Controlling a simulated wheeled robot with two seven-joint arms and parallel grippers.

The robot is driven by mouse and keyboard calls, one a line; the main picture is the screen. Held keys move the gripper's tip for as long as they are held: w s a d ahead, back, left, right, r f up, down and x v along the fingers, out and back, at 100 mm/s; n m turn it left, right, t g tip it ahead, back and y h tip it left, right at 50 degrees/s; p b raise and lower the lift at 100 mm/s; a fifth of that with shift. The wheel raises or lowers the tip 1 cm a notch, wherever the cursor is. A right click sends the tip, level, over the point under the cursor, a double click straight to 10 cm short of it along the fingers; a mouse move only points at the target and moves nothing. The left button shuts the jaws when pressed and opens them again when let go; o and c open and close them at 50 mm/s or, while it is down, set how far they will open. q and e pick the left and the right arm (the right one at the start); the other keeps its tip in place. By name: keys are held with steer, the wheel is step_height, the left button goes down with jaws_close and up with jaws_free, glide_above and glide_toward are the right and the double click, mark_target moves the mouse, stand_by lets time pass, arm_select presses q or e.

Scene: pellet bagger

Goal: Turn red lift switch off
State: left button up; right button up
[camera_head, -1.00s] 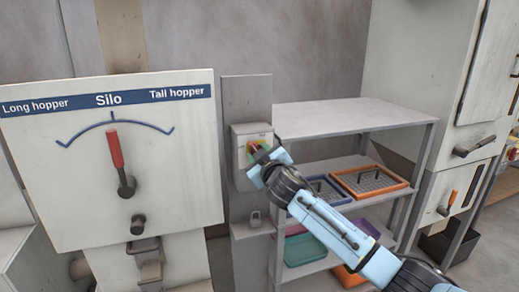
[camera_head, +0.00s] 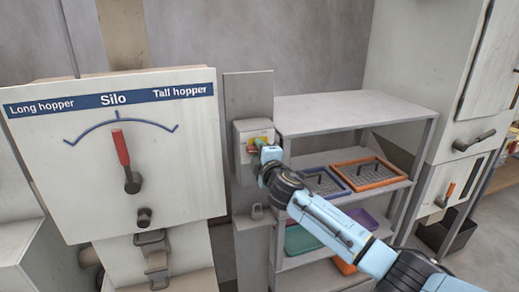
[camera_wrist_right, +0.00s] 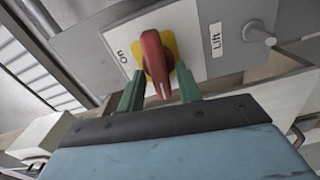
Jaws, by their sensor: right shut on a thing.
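The red lift switch (camera_wrist_right: 155,60) is a rotary knob on a yellow plate (camera_wrist_right: 172,47), on a grey box labelled "Lift" (camera_wrist_right: 216,40). In the right wrist view its white-marked end points toward my gripper, and a second small label beside it is hard to read. My right gripper (camera_wrist_right: 160,92) has its green fingers on either side of the knob, shut on it. In the head view the switch box (camera_head: 243,158) is on a grey post, and my right gripper (camera_head: 262,148) covers much of the knob. My left gripper is not in view.
A white panel with a red-handled Silo lever (camera_head: 121,148) stands left. A grey shelf (camera_head: 350,112) with orange and blue trays is close behind my right arm. A pale cabinet (camera_head: 415,80) stands right.

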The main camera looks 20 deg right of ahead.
steer(key=shift+n, duration=0.6)
steer(key=shift+f, duration=0.1)
steer(key=o, duration=0.6)
steer(key=s, duration=1.3)
steer(key=shift+s+d, duration=0.2)
steer(key=shift+d, duration=0.05)
